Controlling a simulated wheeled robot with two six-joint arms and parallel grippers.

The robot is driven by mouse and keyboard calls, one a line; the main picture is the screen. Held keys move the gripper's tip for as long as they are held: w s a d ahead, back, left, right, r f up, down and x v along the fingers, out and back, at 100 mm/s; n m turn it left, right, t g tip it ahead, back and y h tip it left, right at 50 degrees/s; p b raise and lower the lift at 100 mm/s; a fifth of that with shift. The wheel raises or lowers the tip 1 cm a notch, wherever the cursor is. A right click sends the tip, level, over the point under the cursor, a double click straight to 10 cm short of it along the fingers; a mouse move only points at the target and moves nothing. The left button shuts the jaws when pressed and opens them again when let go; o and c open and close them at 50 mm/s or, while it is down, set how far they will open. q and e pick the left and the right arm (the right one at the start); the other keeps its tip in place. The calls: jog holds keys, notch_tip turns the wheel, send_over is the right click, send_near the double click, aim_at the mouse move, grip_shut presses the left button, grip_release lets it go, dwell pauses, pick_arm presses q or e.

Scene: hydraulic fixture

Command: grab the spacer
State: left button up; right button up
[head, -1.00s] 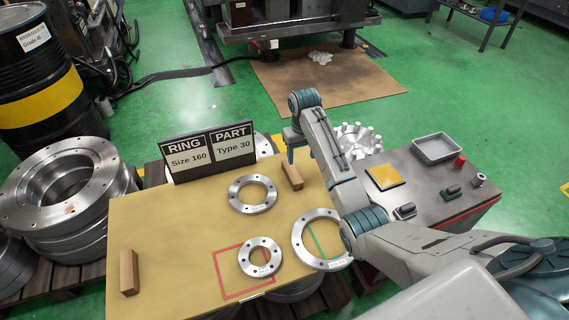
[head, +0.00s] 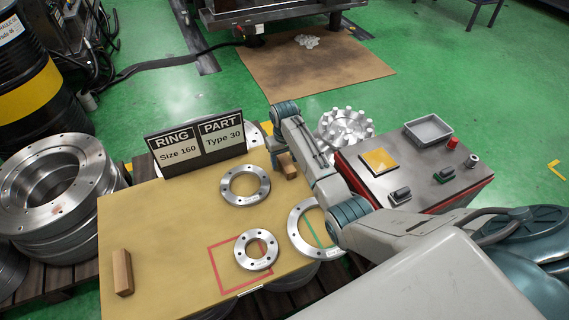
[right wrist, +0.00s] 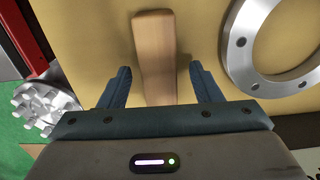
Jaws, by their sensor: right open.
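A wooden block (head: 288,168), which looks like a spacer, lies on the tan board near its far right edge. It also shows in the right wrist view (right wrist: 154,45). My right gripper (head: 277,158) is open at this block. In the right wrist view the two fingers of the gripper (right wrist: 160,70) stand on either side of the block's near end, with visible gaps. A second wooden block (head: 122,272) lies at the board's left front. My left gripper is out of view.
Metal rings lie on the tan board (head: 170,225): one behind (head: 234,199), one in a red square (head: 270,261), one over a green mark (head: 294,238). A sign (head: 197,140) stands at the back edge. A control box with a grey tray (head: 427,131) is at right.

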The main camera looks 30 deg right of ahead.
jog(key=shift+f, duration=0.5)
jog(key=shift+c, duration=0.2)
jog(key=c, duration=1)
jog(key=shift+c, duration=0.2)
jog(key=shift+r, duration=0.15)
